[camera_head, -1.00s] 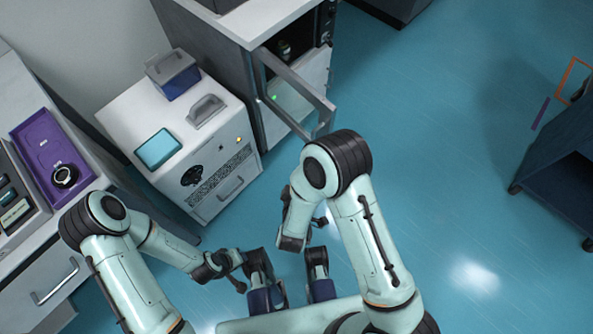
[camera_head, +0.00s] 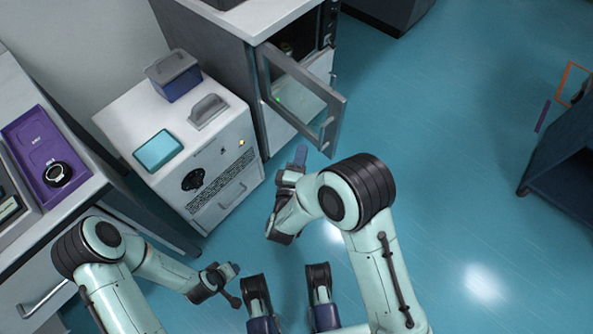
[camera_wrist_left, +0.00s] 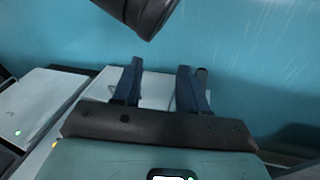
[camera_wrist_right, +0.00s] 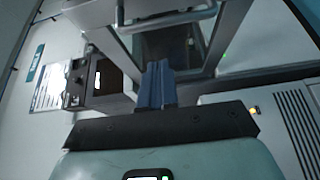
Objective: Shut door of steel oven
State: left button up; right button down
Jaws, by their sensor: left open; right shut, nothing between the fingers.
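The steel oven (camera_head: 243,72) stands at the top centre of the head view, with a dark interior. Its framed glass door (camera_head: 338,108) stands open, swung out towards the right front, with a bar handle (camera_head: 327,132) at its free edge. The handle also shows at the top of the right wrist view (camera_wrist_right: 165,19). My right gripper (camera_head: 301,153) is shut and empty, just left of and below the door's lower free corner; I cannot tell if it touches. Its blue fingers show together in the right wrist view (camera_wrist_right: 157,66). My left gripper (camera_wrist_left: 163,69) is open and empty, low over the floor.
A white cabinet (camera_head: 170,120) with a teal pad (camera_head: 158,151) and a blue box (camera_head: 177,84) on it stands left of the oven. A bench with a purple tray (camera_head: 37,148) is at the far left. A dark cart (camera_head: 560,155) is at the right. Floor between is clear.

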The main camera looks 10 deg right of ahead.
pick_arm(q)
jog(key=shift+s+a+f+g+b, duration=0.15)
jog(key=shift+s+f+b, duration=0.1)
jog(key=shift+s+f, duration=0.25)
jog(key=shift+s+a+f+g+b, duration=0.1)
jog(key=shift+s+f+g+b, duration=0.1)
jog(key=shift+s+f, duration=0.3)
pick_arm(e)
jog(key=shift+w+d, duration=0.3)
jog(key=shift+d, duration=0.35)
jog(key=shift+w+d, duration=0.3)
jog(key=shift+d, duration=0.35)
jog(key=shift+w+d, duration=0.3)
jog(key=shift+d, duration=0.35)
jog(key=shift+d, duration=0.15)
